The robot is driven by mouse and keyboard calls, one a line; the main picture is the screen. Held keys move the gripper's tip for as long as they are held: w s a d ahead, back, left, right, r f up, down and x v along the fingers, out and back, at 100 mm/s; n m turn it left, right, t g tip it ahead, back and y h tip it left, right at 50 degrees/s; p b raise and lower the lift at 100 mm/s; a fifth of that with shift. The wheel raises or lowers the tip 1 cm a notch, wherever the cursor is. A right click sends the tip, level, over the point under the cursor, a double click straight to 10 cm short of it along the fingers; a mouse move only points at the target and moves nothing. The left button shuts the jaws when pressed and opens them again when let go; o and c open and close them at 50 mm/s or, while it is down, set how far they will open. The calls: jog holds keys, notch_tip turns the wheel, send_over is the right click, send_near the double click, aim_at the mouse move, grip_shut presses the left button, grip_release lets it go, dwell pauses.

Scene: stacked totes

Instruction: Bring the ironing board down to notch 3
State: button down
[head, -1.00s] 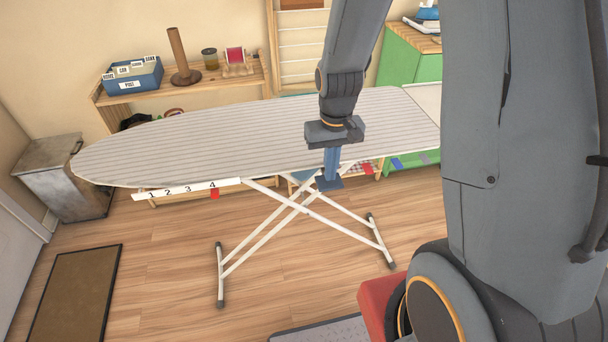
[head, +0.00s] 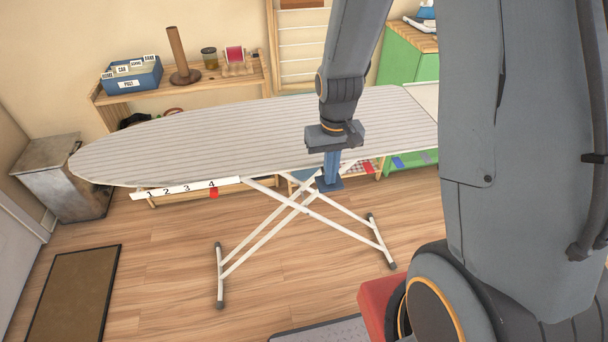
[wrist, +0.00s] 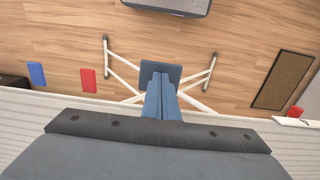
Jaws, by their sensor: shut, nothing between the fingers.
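The ironing board (head: 200,140) stands on crossed white legs (head: 290,205), its top striped grey. A white scale numbered 1 to 4 (head: 160,191) runs along its near edge at the left. A red marker (head: 213,192) sits just below the 4; it also shows in the wrist view (wrist: 295,112). My gripper (head: 330,175) points down at the board's near edge, right of the scale, with its blue fingers together and empty. A flat blue plate (wrist: 160,72) shows at the fingertips in the wrist view; I cannot tell whether they touch it.
A wooden shelf (head: 220,82) with a blue file box (head: 133,76) stands behind the board. A metal bin (head: 68,180) and a brown mat (head: 75,295) are at the left. A green cabinet (head: 397,68) is at the back right. The floor in front is mostly clear.

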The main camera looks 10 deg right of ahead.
jog(key=shift+f, duration=0.6)
jog(key=shift+f+b, duration=0.35)
jog(key=shift+b, duration=0.1)
jog(key=shift+f, duration=0.1)
notch_tip(320, 180, up, 7)
jog(key=p, duration=0.6)
jog(key=s+r+t+b, duration=0.1)
jog(key=s+r+b, duration=0.3)
jog(key=s+r, duration=0.3)
jog(key=shift+s+b, duration=0.35)
jog(key=shift+s, duration=0.9)
